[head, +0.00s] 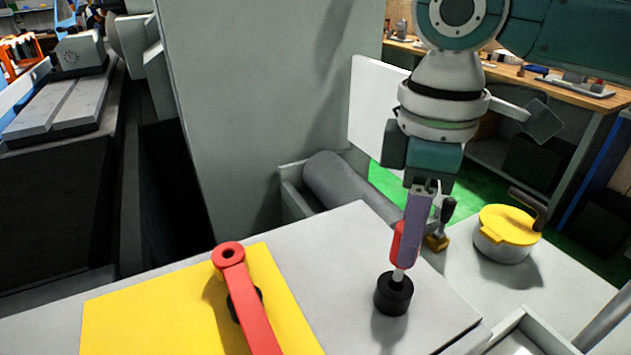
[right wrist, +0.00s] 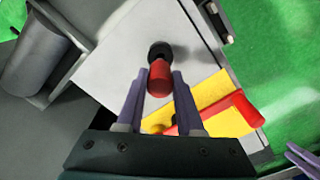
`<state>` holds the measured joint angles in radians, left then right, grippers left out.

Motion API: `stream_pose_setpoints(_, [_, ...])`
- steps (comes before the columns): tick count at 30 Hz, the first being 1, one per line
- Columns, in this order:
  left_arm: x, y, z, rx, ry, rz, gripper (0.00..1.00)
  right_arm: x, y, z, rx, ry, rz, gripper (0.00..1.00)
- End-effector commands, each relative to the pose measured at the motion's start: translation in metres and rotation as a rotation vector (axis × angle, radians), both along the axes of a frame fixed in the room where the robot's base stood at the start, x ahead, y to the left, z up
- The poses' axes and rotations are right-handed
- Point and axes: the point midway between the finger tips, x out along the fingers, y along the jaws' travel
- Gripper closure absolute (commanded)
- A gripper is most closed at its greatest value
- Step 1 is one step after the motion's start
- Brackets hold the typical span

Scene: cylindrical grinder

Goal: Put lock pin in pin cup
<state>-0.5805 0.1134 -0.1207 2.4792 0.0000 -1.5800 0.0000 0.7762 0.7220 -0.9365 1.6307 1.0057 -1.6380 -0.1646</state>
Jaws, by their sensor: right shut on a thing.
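My right gripper (head: 406,252) points down and is shut on the lock pin. The lock pin (head: 397,243) has a red grip and a pale shank, and is held nearly upright with a slight tilt. The pin cup (head: 394,296) is a small black round cup on the light grey top. The shank's lower end meets the cup's opening; how deep it sits is hidden. In the right wrist view, the red grip (right wrist: 160,78) lies between the fingertips, with the black cup (right wrist: 160,51) just beyond. Purple fingers (right wrist: 300,158), apparently my left gripper's, show at the lower right.
A yellow plate (head: 140,315) with a red lever (head: 250,300) lies left of the cup. A yellow-lidded pot (head: 505,232) and a dark-handled tool with a yellow base (head: 438,240) stand to the right. A grey cylinder (head: 340,182) lies behind, beside a tall grey panel.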

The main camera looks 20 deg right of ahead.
Motion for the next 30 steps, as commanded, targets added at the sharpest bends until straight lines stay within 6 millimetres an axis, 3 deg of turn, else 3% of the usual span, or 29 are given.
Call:
stream_pose_setpoints(7, [0.0,0.002,-0.001,0.007,-0.001,-0.004,0.5,-0.001,0.0,-0.036,0.001,0.002,0.0,1.0])
stream_pose_setpoints(19, [0.0,0.003,-0.002,0.01,-0.002,-0.006,0.5,0.0,0.0,-0.042,0.001,0.001,0.0,1.0])
stream_pose_setpoints(20, [0.0,0.003,-0.002,0.01,-0.002,-0.006,0.5,0.0,0.0,-0.042,0.0,0.001,0.0,0.63])
stream_pose_setpoints(27, [0.0,0.003,-0.002,0.01,-0.001,-0.005,0.5,0.0,0.0,-0.042,0.0,0.001,0.0,0.36])
stream_pose_setpoints(30, [0.0,0.002,-0.002,0.009,-0.002,-0.005,0.5,0.0,0.0,-0.042,0.001,0.001,0.0,0.34])
